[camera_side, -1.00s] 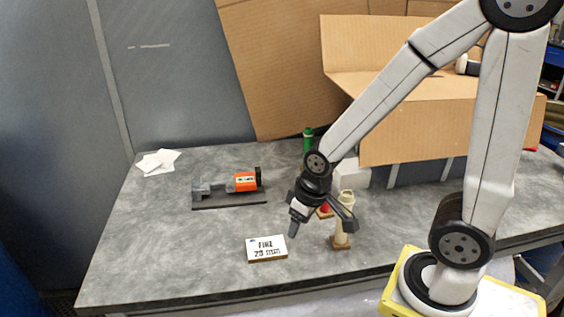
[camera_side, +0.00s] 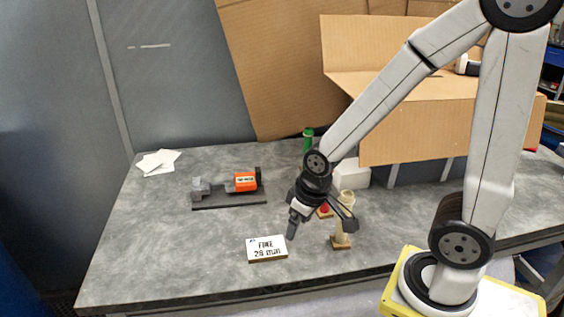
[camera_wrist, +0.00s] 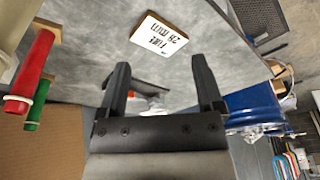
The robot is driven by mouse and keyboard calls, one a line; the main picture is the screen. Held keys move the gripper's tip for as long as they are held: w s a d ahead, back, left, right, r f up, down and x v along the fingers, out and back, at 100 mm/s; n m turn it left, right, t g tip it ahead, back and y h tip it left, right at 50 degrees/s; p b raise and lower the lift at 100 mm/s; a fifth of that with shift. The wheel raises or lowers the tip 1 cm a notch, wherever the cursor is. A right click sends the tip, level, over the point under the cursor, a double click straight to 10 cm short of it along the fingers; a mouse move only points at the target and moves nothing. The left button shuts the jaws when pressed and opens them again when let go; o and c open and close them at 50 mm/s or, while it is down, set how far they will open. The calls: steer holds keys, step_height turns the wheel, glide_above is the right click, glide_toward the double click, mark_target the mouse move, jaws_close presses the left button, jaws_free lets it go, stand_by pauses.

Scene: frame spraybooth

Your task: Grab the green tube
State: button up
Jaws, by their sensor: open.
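The green tube (camera_side: 308,138) stands upright at the back of the grey table, behind my forearm in the side view, its lower part partly hidden. In the wrist view the green tube (camera_wrist: 38,105) is at the left edge, beyond a red tube (camera_wrist: 28,75). The red tube (camera_side: 325,209) is mostly hidden behind my gripper in the side view. My gripper (camera_side: 320,226) is open and points down over the front of the table, well apart from the green tube. In the wrist view nothing is between the fingers of my gripper (camera_wrist: 160,70).
A cream tube (camera_side: 342,225) on a wooden base stands close by my gripper's right finger. A lettered block (camera_side: 267,248) lies left of the gripper. An orange and grey tool (camera_side: 240,182) rests farther left. A cardboard box (camera_side: 430,120) stands behind. The table's left front is clear.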

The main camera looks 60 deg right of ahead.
steer(key=shift+r, duration=0.15)
step_height(320, 180, up, 11)
steer(key=n+g+h, duration=0.1)
steer(key=n+h, duration=1.7)
steer(key=n, duration=0.1)
glide_above(307, 146)
steer(key=s+a, duration=0.1)
steer(key=a, duration=0.4)
steer(key=f, duration=1.6)
steer(key=shift+w+d+f, duration=0.1)
steer(key=shift+w+d, duration=0.15)
steer(key=shift+d, duration=0.1)
steer(key=shift+w+d, duration=0.15)
steer(key=shift+d, duration=1.05)
steer(key=shift+d, duration=0.1)
